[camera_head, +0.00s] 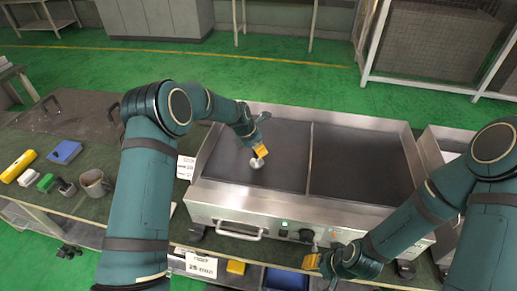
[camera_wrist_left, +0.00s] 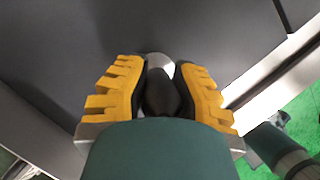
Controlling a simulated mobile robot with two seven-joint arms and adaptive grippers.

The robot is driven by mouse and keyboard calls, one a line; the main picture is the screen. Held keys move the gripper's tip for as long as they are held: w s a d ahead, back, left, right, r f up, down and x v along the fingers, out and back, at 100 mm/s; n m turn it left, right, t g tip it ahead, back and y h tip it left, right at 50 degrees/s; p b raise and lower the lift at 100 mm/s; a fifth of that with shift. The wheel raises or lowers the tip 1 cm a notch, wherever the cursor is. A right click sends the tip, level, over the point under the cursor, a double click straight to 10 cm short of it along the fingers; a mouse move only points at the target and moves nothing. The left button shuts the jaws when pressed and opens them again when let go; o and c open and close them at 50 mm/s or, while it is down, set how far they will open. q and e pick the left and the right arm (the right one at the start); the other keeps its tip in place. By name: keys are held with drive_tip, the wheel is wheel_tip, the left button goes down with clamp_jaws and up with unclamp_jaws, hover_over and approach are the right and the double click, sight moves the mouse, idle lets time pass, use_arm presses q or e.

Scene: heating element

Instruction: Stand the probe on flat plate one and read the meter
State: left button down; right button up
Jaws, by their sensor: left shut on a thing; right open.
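The griddle has two dark flat plates, a left one (camera_head: 285,140) and a right one (camera_head: 360,165), parted by a thin metal strip. My left gripper (camera_head: 261,151) is over the left plate, shut on the probe. In the left wrist view the probe shows a black handle (camera_wrist_left: 160,93) between the yellow fingers and a silver round end (camera_wrist_left: 160,66) beyond them. That silver end (camera_head: 257,162) is at or just above the left plate; I cannot tell if it touches. My right gripper (camera_head: 322,254) is open by the griddle's front panel. I cannot make out a meter reading.
The griddle's steel front (camera_head: 250,205) carries a handle, knobs and a small green light. A white card (camera_head: 185,167) stands at its left. The right plate is clear.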

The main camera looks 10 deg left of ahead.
use_arm(q)
drive_tip(key=shift+f, duration=0.15)
drive_tip(key=c, duration=0.9)
unclamp_jaws()
drive_tip(key=shift+c, duration=0.2)
drive_tip(key=shift+a+r, duration=0.1)
drive_tip(key=shift+r, duration=0.35)
drive_tip(key=p+v, duration=0.1)
drive_tip(key=v, duration=1)
drive_tip(key=shift+r, duration=0.2)
drive_tip(key=shift+s, duration=0.15)
